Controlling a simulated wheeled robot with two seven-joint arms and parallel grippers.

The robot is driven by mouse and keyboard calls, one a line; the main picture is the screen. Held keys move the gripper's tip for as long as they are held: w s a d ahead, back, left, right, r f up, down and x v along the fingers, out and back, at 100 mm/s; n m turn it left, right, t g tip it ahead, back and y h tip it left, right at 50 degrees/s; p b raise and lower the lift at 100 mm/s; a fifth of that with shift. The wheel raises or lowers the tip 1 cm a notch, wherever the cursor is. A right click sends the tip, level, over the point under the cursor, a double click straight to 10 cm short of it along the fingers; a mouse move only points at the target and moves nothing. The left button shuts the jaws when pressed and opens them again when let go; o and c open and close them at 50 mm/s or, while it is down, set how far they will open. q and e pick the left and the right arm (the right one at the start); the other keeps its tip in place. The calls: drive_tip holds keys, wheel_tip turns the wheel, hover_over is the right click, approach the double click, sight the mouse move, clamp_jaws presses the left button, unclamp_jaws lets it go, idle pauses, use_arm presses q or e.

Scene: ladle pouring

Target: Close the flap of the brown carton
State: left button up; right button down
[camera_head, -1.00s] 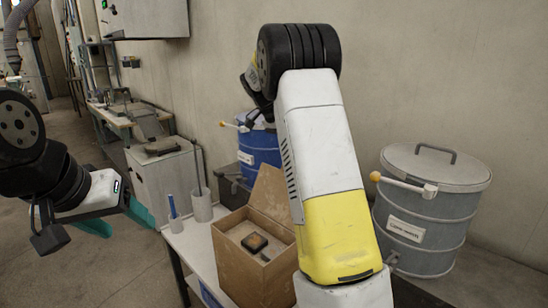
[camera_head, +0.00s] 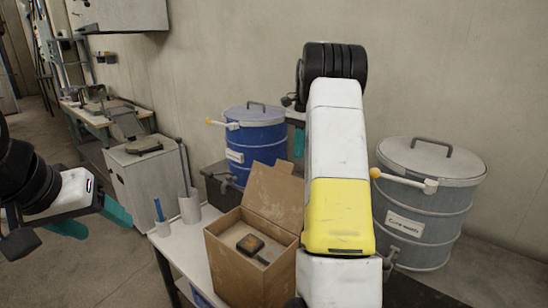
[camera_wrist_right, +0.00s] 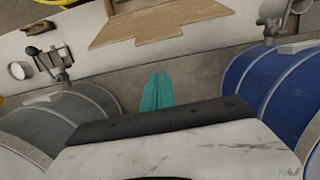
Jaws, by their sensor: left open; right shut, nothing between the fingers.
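The brown carton (camera_head: 238,268) stands on the white table with its top open. Its flap (camera_head: 276,198) stands up at the back, leaning away from the opening. A dark-headed tool (camera_head: 250,243) lies inside. My right gripper (camera_head: 299,143) is behind and above the flap, mostly hidden by my right arm. In the right wrist view its teal fingers (camera_wrist_right: 157,92) are shut and empty, pointing toward a flat brown panel (camera_wrist_right: 150,22), apparently the flap; they look apart from it. My left gripper (camera_head: 93,221) is open and empty at the left, away from the carton.
A blue drum (camera_head: 257,147) stands behind the carton and a grey drum (camera_head: 425,210) to the right, each with a protruding handle. Floor at the left is clear.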

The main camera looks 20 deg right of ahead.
drive_tip(key=s+a, duration=0.1)
drive_tip(key=s+a+f, duration=0.1)
drive_tip(key=a, duration=0.1)
drive_tip(key=shift+a+f, duration=0.15)
drive_tip(key=shift+a, duration=0.05)
idle(0.4)
